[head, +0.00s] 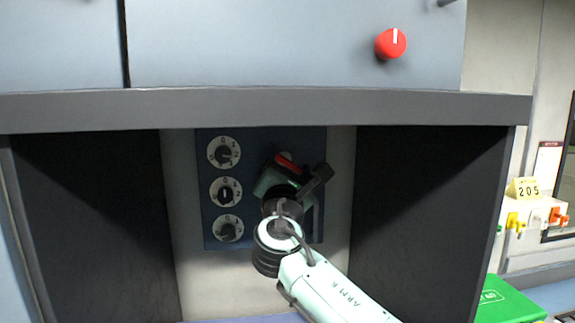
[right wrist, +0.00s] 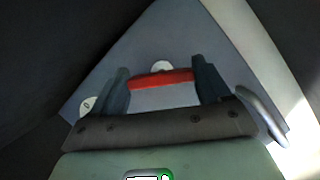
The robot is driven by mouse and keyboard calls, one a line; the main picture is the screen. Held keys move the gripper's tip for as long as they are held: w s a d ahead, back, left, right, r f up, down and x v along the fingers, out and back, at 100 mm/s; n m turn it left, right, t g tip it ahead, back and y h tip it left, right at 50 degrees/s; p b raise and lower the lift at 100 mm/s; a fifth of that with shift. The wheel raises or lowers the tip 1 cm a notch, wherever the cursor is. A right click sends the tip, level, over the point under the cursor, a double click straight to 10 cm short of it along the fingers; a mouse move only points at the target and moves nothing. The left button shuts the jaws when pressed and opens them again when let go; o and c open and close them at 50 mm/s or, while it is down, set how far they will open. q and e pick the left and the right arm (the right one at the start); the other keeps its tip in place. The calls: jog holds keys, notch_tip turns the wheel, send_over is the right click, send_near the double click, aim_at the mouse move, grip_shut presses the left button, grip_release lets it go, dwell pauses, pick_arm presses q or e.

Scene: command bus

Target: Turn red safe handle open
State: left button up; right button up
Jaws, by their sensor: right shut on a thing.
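The red safe handle (head: 287,160) is on the blue safe door (head: 209,242), set back in a dark recess. Most of it is hidden behind my right gripper (head: 293,169) in the head view. In the right wrist view the red handle (right wrist: 162,79) runs nearly level, with a slight tilt, between the two dark fingers of my right gripper (right wrist: 160,70). The fingers are shut on its two ends. A small pale disc (right wrist: 161,66) shows just behind the handle. My left gripper is not in view.
Three dials, top (head: 224,152), middle (head: 226,192) and bottom (head: 228,229), line the door's left side. A grey ledge (head: 260,108) overhangs the recess. A red knob (head: 391,43) is above. A curved metal bar (right wrist: 262,112) sits right of the fingers. A green case (head: 505,300) is lower right.

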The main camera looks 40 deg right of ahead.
jog(key=m, duration=0.2)
jog(key=m+g+p, duration=0.1)
jog(key=shift+r+m+g+h, duration=0.1)
jog(key=shift+m+g+h, duration=0.2)
jog(key=shift+m, duration=0.1)
jog(key=m+g+p, duration=0.1)
jog(key=m, duration=0.2)
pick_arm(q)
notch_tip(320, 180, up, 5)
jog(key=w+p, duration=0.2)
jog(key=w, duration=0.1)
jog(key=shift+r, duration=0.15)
pick_arm(e)
jog(key=m+g, duration=0.1)
jog(key=m, duration=0.2)
jog(key=m+g+y, duration=0.1)
jog(key=m, duration=0.1)
jog(key=shift+m, duration=0.4)
jog(key=o, duration=1)
